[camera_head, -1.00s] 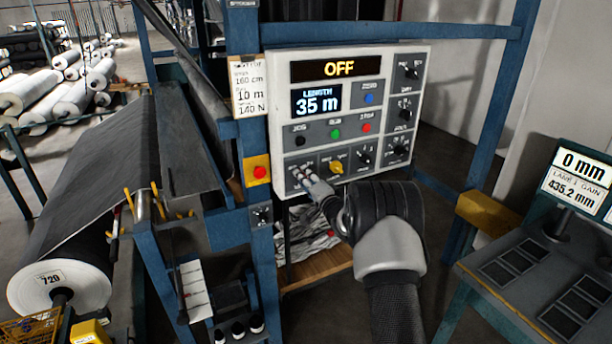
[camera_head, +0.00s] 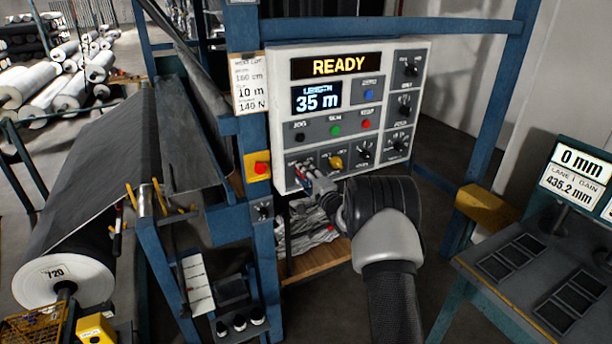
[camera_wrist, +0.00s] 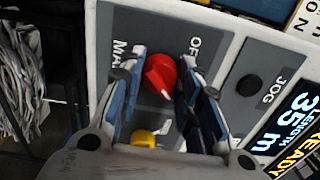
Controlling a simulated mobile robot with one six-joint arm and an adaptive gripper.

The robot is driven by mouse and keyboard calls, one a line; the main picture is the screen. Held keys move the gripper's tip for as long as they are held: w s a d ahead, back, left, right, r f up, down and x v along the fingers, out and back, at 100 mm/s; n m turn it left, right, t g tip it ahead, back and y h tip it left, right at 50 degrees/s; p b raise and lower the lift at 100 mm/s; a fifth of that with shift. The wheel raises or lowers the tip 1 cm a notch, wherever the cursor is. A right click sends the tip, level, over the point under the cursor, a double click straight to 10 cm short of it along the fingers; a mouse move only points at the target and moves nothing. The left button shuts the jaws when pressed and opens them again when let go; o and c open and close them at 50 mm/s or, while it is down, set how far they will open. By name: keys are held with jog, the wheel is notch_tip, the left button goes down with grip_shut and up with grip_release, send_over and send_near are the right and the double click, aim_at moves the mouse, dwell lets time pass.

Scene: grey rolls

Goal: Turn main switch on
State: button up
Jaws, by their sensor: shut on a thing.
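The main switch is a red rotary knob (camera_wrist: 159,75) on a grey plate in the wrist view, beside letters reading "MAI" and "OF". My gripper (camera_wrist: 161,64) has a finger on each side of the knob and is shut on it. In the head view my gripper (camera_head: 306,181) reaches the lower left corner of the white control panel (camera_head: 282,125) and mostly hides the switch. The panel's upper display (camera_head: 338,66) reads READY, and the length display (camera_head: 317,97) reads 35 m.
A yellow knob (camera_head: 336,162) sits right of my gripper, with jog, run and stop buttons above. A red button on a yellow box (camera_head: 260,167) is on the blue post left of the panel. A bench (camera_head: 515,280) with a screen stands at the right.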

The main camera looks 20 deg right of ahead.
jog(key=o, duration=1)
jog(key=shift+o, duration=0.2)
jog(key=shift+s, duration=0.1)
jog(key=s, duration=1.1)
jog(key=shift+s+d, duration=0.2)
jog(key=shift+s, duration=0.2)
